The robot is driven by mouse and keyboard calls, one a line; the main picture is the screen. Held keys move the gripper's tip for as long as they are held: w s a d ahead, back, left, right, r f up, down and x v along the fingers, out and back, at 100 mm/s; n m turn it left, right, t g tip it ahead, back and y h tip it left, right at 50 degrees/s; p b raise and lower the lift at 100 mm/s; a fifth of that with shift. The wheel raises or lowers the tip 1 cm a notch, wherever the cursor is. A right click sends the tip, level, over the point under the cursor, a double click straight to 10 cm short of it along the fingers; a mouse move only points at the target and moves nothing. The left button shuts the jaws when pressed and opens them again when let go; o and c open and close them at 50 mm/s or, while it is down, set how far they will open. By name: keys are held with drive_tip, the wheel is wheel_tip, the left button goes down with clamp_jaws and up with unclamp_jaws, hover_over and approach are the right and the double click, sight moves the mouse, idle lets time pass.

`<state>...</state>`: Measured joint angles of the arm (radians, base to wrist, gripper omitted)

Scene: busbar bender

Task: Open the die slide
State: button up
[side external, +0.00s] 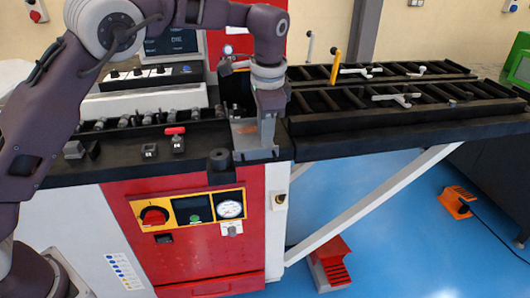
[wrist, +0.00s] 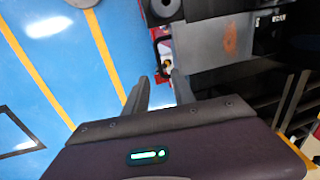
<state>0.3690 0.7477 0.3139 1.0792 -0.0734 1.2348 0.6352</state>
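The grey metal block with an orange-brown patch (side external: 246,134) stands at the middle of the machine top, at the near end of the bending station. I take it as the die slide, but its handle and how far it is open are not clear. It also shows in the wrist view (wrist: 208,42), at the upper right. My gripper (side external: 268,146) points down at the right side of this block in the side view. In the wrist view my gripper (wrist: 161,77) has its two fingers apart, with no object visible between them. Contact with the block cannot be told.
A black round post (side external: 220,159) stands at the machine's front edge, left of the block. Roller tables (side external: 405,108) with a yellow upright stop (side external: 335,67) extend right. The red front panel (side external: 190,230) drops below.

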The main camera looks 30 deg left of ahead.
sight(265, 161)
drive_tip(key=f, duration=0.4)
drive_tip(key=w+f, duration=0.1)
drive_tip(key=f, duration=0.2)
drive_tip(key=shift+a+f, duration=0.1)
drive_tip(key=shift+a, duration=0.25)
clamp_jaws()
idle(0.9)
